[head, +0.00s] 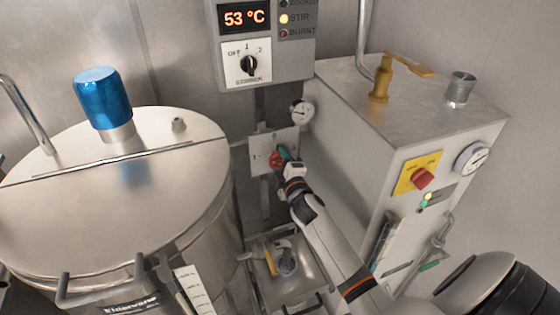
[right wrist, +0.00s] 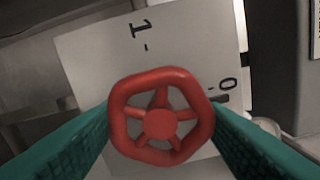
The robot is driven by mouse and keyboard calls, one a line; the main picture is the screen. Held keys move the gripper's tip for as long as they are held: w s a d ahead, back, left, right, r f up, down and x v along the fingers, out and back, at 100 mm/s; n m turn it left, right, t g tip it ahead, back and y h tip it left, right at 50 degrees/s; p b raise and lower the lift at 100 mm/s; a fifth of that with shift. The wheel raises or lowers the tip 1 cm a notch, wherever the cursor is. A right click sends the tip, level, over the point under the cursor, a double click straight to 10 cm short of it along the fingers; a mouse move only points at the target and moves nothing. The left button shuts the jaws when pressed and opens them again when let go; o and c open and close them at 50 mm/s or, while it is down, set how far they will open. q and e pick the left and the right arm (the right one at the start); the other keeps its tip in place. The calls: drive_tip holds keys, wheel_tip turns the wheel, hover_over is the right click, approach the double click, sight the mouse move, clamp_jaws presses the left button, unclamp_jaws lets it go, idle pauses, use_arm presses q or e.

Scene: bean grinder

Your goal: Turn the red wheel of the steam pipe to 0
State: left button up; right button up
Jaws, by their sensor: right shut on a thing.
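The red wheel (head: 276,159) sits on a pale plate (head: 263,147) on the steam pipe, between the steel kettle and the grey box. In the right wrist view the wheel (right wrist: 160,117) shows face-on, with several spokes. Its plate (right wrist: 95,45) carries a "1" at the top and a "0" at the right. My right gripper (head: 283,158) reaches the wheel from the front right. Its two green fingers are shut on opposite sides of the rim, as the right wrist view (right wrist: 160,130) shows. I cannot make out a pointer on the wheel. My left gripper is out of view.
A large steel kettle (head: 110,175) with a blue motor (head: 102,98) stands at the left. A control box (head: 262,75) reading 53 °C hangs above the plate. A grey box (head: 400,110) stands close at the right. A small steel tray (head: 300,285) lies below.

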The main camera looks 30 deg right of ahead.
idle(0.6)
drive_tip(key=o, duration=1)
drive_tip(key=b+v, duration=0.2)
drive_tip(key=v, duration=1)
drive_tip(key=shift+s, duration=0.1)
drive_tip(key=shift+f, duration=0.1)
